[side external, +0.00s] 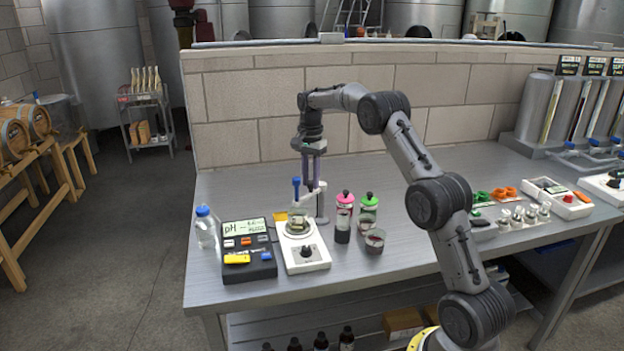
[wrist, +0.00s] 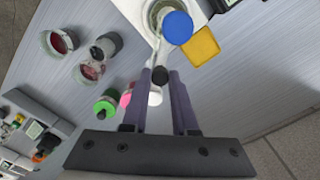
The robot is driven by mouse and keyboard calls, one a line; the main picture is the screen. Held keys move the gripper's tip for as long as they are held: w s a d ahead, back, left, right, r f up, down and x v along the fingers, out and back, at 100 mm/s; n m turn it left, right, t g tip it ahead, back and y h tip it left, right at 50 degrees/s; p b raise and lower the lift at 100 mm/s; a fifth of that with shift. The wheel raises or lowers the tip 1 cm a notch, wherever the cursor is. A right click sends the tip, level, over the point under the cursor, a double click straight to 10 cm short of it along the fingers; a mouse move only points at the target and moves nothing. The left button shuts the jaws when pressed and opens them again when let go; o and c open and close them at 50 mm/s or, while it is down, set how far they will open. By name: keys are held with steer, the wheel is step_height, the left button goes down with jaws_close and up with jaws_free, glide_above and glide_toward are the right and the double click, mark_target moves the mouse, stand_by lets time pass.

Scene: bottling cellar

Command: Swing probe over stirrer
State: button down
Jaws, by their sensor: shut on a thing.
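The white stirrer (side external: 306,258) stands near the front left of the bench with a glass beaker (side external: 299,227) on its plate. The blue-capped probe (side external: 296,187) hangs upright from a swing arm on a pale stand (side external: 321,204) just behind the stirrer. In the wrist view the probe's blue cap (wrist: 178,27) overlaps the edge of the beaker, so the probe looks to be over or close to it. My gripper (side external: 314,187) points down at the stand's arm. In the wrist view its fingers (wrist: 162,75) are shut on a dark knob (wrist: 160,75) of that arm.
A black pH meter (side external: 248,262) and a clear bottle (side external: 206,232) stand left of the stirrer. Pink-capped (side external: 344,212) and green-capped (side external: 369,208) bottles and a small cup (side external: 375,241) stand close on the right. A yellow block (wrist: 201,46) lies beside the stirrer.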

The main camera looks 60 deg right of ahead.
mark_target(311, 182)
steer(key=shift+w+r, duration=0.1)
steer(key=shift+r, duration=0.05)
steer(key=c, duration=0.7)
jaws_free()
step_height(311, 182, up, 14)
steer(key=shift+f, duration=0.2)
stand_by(0.4)
